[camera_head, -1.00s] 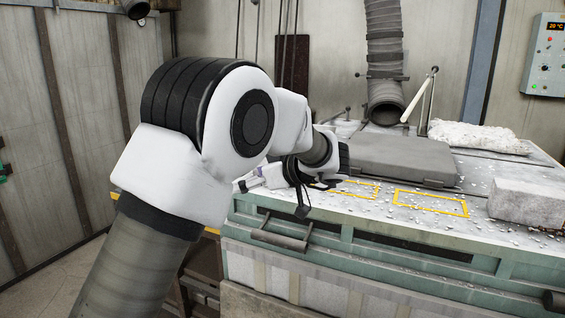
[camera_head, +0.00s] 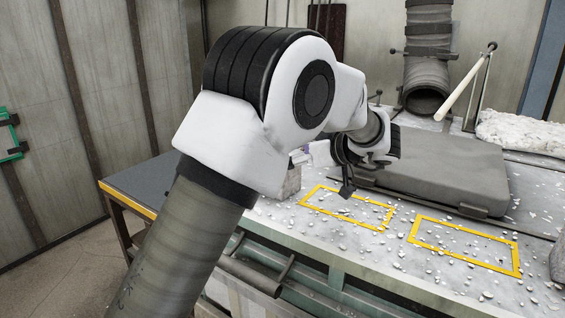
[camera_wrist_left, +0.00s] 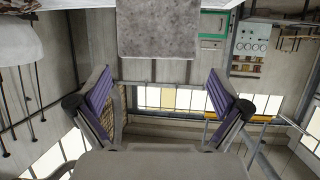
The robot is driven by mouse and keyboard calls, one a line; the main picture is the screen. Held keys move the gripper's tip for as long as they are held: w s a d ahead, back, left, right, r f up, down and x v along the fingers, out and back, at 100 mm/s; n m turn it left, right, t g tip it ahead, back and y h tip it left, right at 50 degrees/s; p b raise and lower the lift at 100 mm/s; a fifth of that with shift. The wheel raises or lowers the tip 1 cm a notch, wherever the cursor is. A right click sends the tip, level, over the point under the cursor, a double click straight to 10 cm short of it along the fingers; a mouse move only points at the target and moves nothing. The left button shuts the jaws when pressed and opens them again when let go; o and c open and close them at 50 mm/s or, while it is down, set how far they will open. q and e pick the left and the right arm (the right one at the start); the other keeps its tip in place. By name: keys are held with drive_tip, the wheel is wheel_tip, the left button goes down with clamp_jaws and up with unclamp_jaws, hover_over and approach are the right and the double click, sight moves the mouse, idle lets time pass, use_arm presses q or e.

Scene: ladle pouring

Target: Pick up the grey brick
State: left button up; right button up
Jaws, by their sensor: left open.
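A rough grey brick (camera_head: 293,181) stands on the left part of the bench, partly hidden behind my left arm in the head view. In the left wrist view the grey brick (camera_wrist_left: 158,28) shows at the top middle, cut off by the frame edge. My left gripper (camera_wrist_left: 160,84) is open and empty, with its purple-padded fingers spread wide. The brick is centred between the fingers across the picture but appears above their tips, not clasped. In the head view my left gripper (camera_head: 302,157) is mostly hidden behind the arm, close to the brick. My right gripper is not in view.
Two yellow outlines (camera_head: 466,222) mark the bench, with pale chips strewn around. A flat grey slab (camera_head: 430,170) lies behind them. Another grey block (camera_head: 557,262) is cut off at the right edge. A hose (camera_head: 428,60) and a white heap (camera_head: 520,130) are at the back.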

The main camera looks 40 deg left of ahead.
use_arm(q)
drive_tip(key=shift+w+a+f, duration=0.2)
drive_tip(key=shift+w+a, duration=0.25)
drive_tip(key=a, duration=0.1)
drive_tip(key=s+a+p, duration=0.1)
drive_tip(key=a, duration=0.1)
drive_tip(key=shift+a+f, duration=0.2)
drive_tip(key=shift+a, duration=0.1)
drive_tip(key=x, duration=0.3)
drive_tip(key=shift+w+f+p, duration=0.1)
drive_tip(key=shift+w+p, duration=0.2)
drive_tip(key=shift+p, duration=0.1)
drive_tip(key=shift+w+a+f, duration=0.1)
drive_tip(key=shift+a+f, duration=0.05)
drive_tip(key=shift+c, duration=0.4)
drive_tip(key=shift+s, duration=0.2)
drive_tip(key=c, duration=1.7)
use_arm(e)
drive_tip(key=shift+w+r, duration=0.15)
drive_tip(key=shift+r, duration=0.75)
